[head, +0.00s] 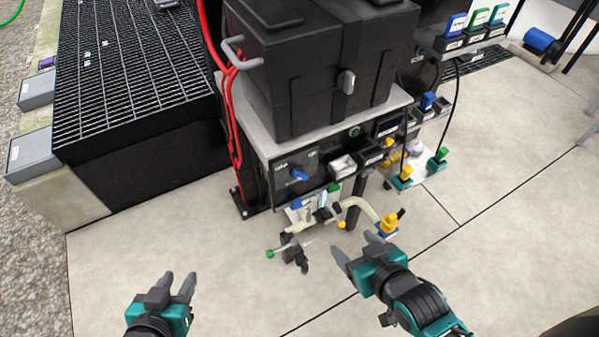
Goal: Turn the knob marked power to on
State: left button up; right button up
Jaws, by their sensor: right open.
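A blue knob (299,175) sits on a dark control panel (284,184) at the front of the grey-topped stand, near the middle of the head view. Small white lettering shows on the panel, but it is too small to read, so I cannot tell the knob's marking or setting for certain. My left gripper (178,281) is open and empty over the floor, below and left of the knob. My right gripper (355,245) is open and empty, below and right of the knob. Both are apart from the panel.
Pipes and valves, one with a green-ended handle (270,254), stick out below the panel. Red hoses (231,120) run at its left, beside a black grated platform (125,75).

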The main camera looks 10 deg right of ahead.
aim_at(302, 179)
dwell(0.3)
